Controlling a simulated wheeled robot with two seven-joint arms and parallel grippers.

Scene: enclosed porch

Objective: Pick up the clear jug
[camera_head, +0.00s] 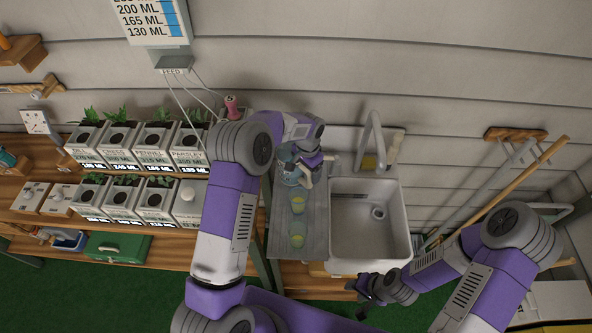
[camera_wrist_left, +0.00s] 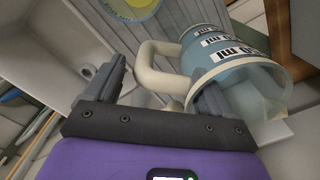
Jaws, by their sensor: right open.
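The clear jug (camera_head: 290,174) is bluish, with a cream handle and measuring labels. It stands at the back of the grey drainboard left of the sink. My left gripper (camera_head: 312,166) is at the jug's handle side in the head view. In the left wrist view the jug (camera_wrist_left: 235,75) lies to the right, with its cream handle (camera_wrist_left: 152,65) reaching between the two fingers. Those fingers are apart, with gaps beside the handle. The gripper hides part of the jug in the head view. My right gripper (camera_head: 366,288) is open and empty in front of the sink.
The sink basin (camera_head: 362,225) and tap (camera_head: 372,140) are to the right. Labelled planters (camera_head: 118,138) fill the shelf at left.

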